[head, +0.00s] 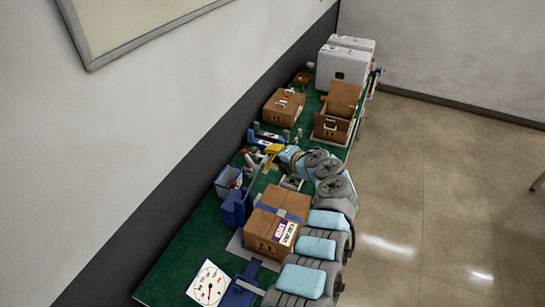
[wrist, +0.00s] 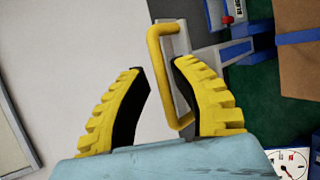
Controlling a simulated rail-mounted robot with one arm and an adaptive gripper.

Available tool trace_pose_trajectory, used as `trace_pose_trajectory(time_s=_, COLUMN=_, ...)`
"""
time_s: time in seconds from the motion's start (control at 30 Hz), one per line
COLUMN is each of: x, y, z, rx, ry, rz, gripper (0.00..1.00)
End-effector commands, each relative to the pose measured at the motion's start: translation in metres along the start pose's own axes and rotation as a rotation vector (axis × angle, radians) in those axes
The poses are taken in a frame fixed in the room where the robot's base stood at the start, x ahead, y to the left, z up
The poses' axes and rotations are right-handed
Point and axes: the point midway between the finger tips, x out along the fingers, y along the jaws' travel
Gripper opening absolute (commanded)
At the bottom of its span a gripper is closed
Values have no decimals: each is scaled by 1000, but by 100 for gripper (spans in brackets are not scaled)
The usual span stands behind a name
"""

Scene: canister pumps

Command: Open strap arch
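A yellow arch (wrist: 153,46), a rounded loop handle, stands on a pale metal plate (wrist: 179,42) in the wrist view. My gripper (wrist: 157,70) is open, with yellow ribbed fingers and black pads. The long leg of the arch runs between the fingertips, closer to the right finger. The lower end of the arch is partly hidden behind that finger. I cannot tell whether the pad touches it. In the head view my gripper (head: 271,151) is over the far middle of the green table, and the arch cannot be told apart from the yellow fingers there.
A cardboard box with a blue strap (head: 275,215) stands nearer on the green table (head: 178,262). A blue clamp-like tool (head: 237,207) and a white dial (head: 208,284) are beside it. More boxes (head: 284,106) and white cases (head: 343,66) stand at the far end. The wall runs along the left.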

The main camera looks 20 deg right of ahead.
Motion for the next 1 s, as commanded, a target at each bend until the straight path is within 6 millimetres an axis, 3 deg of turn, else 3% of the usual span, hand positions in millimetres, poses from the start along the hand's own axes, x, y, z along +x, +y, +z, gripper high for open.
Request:
trace_pose_trajectory(time_s=0.47, x=-2, y=-3, z=-1, rx=2, ry=2, rz=-4, gripper=38)
trace_pose_trajectory(time_s=1.0, x=-60, y=-4, z=0, rx=1, ry=0, rz=-7, gripper=38)
